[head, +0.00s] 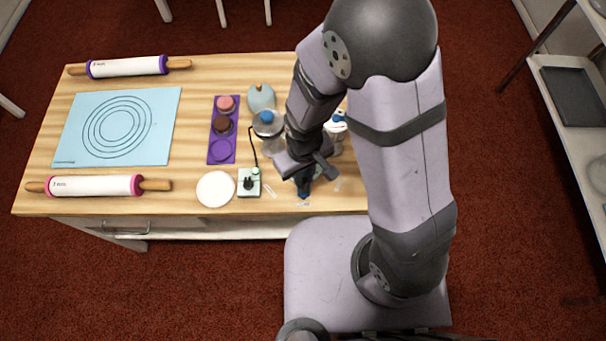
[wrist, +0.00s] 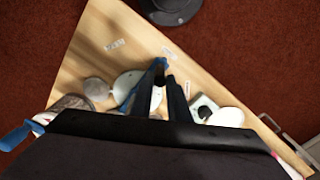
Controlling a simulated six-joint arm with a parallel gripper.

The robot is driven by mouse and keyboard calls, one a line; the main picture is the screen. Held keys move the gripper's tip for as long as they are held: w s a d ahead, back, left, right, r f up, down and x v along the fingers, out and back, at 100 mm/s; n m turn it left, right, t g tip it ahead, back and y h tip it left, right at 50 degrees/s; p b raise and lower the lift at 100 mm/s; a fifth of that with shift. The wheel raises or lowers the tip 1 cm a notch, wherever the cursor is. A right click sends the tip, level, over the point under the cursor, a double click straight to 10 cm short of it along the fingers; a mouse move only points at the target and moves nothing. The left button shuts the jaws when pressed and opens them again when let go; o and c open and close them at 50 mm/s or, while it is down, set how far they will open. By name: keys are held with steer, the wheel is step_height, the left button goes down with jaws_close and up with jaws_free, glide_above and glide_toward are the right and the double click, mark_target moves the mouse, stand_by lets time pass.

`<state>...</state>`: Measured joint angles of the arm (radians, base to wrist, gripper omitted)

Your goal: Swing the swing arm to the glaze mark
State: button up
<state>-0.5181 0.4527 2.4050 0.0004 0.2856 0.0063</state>
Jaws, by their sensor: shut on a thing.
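My gripper (head: 303,183) is low over the front edge of the wooden table, right of a small square device. In the wrist view its dark fingers (wrist: 165,73) are close together around a blue part, which I take as the handle of the swing arm (wrist: 160,62). More blue shows left of the fingers, beside a white disc (wrist: 125,84) partly hidden by them. Three small labels lie around: one at the left (wrist: 115,43), one just beyond the fingertips (wrist: 168,53), one at the right (wrist: 187,89). Their words are too small to read, so I cannot tell the glaze mark.
The square device (head: 249,187) with a black knob and cable and a white disc (head: 215,189) stand left of my gripper. Behind are a purple tray (head: 221,150) and a blue-topped item (head: 267,118). A blue mat (head: 75,120) and two rolling pins (head: 128,66) lie farther left.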

steer(key=shift+w+d+r, duration=0.1)
steer(key=shift+w+d, duration=0.1)
steer(key=shift+d, duration=0.5)
steer(key=shift+w+d, duration=0.15)
steer(key=shift+d, duration=0.5)
steer(key=shift+w+d, duration=0.35)
steer(key=shift+d, duration=0.3)
steer(key=shift+w+d, duration=0.35)
steer(key=shift+d, duration=0.25)
steer(key=shift+w+d, duration=0.1)
steer(key=shift+w+d+p, duration=0.35)
steer(key=shift+w+d, duration=0.6)
